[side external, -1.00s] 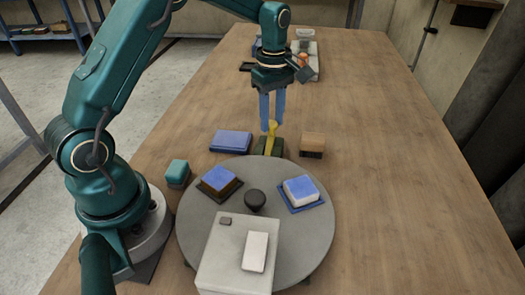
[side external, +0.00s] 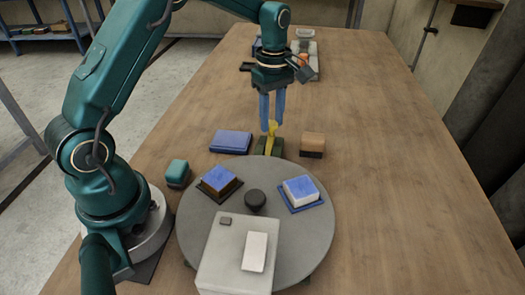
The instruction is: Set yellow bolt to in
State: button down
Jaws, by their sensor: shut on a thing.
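The yellow bolt (side external: 270,139) sits in a dark green block (side external: 277,147) on the table, just behind the round grey turntable. My gripper (side external: 272,126) points straight down over it, its two blue fingers shut on the upper part of the bolt. The fingers partly hide the bolt's top. How deep the bolt sits in the block is too small to tell.
The turntable (side external: 310,235) carries a black knob (side external: 255,200), two blue-topped blocks and a white box (side external: 225,265). A blue block (side external: 231,141) and a wooden block (side external: 312,145) flank the bolt's block. The table's right side is clear.

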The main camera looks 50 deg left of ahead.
aim_at(270, 144)
jog(key=shift+r, duration=0.1)
jog(key=shift+s+d, duration=1.15)
jog(key=shift+d, duration=0.05)
jog(key=c, duration=0.5)
grip_release()
jog(key=shift+r, duration=2.55)
